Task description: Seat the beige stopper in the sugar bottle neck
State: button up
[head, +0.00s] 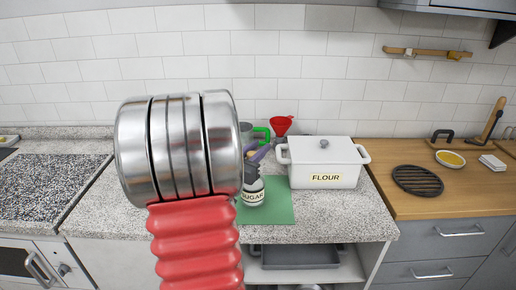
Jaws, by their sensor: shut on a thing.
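The white sugar bottle (252,196), labelled SUGAR, stands on a green mat (281,207) on the speckled counter. My gripper (252,174) shows as a small dark shape directly over the bottle's top, partly behind my large silver and red arm. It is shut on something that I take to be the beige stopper. The stopper itself and the bottle neck are hidden, so I cannot tell whether the stopper touches the neck.
A white FLOUR container (325,164) stands right of the bottle. Behind are a red funnel (281,126), a green-handled item (262,133) and a purple item (261,153). A dark round trivet (417,181) lies on the wooden counter. The mat's front right is clear.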

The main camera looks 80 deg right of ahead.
jog(key=shift+f, duration=0.6)
dwell(0.3)
jog(key=o, duration=1.1)
jog(key=shift+a, duration=0.1)
jog(key=v, duration=1.3)
jog(key=shift+w+a, duration=0.1)
jog(key=shift+a, duration=0.2)
